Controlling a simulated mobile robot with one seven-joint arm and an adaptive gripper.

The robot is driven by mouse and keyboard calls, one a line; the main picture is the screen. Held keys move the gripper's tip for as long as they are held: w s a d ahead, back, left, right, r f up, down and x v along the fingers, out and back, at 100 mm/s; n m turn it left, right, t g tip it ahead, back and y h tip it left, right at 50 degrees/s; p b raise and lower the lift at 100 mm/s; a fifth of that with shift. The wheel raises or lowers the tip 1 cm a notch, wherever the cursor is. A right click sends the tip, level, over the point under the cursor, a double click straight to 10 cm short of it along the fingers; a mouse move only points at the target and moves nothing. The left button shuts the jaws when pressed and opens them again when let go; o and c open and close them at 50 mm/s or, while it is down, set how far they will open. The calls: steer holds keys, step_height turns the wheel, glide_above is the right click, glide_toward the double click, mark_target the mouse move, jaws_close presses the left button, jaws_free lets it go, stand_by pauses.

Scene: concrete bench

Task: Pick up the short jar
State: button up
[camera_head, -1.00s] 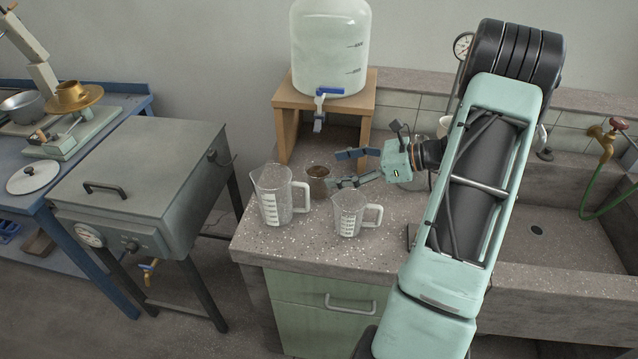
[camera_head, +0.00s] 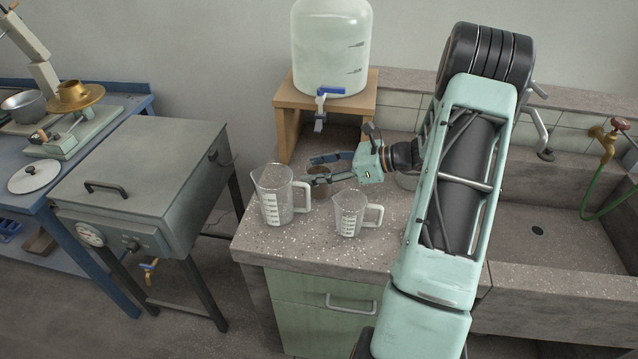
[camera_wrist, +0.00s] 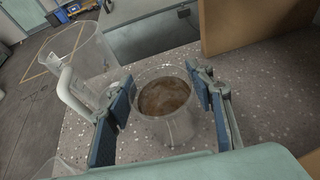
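The short jar (camera_wrist: 172,128) is a clear, low jar with brown contents, standing upright on the speckled worktop. In the wrist view it sits between the two blue-padded fingers of my gripper (camera_wrist: 165,88). My gripper is open around it, with a gap at the left finger and a narrower one at the right. In the head view my gripper (camera_head: 311,170) points left, and its fingers partly hide the jar (camera_head: 320,170).
A larger measuring jug (camera_head: 272,196) stands just left of the jar and a smaller jug (camera_head: 347,214) in front of it. A wooden stand (camera_head: 284,128) with a water tank (camera_head: 331,45) is behind. A sink (camera_head: 545,225) lies to the right.

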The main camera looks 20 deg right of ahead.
steer(key=c, duration=0.7)
steer(key=shift+o, duration=0.2)
steer(key=shift+r, duration=0.1)
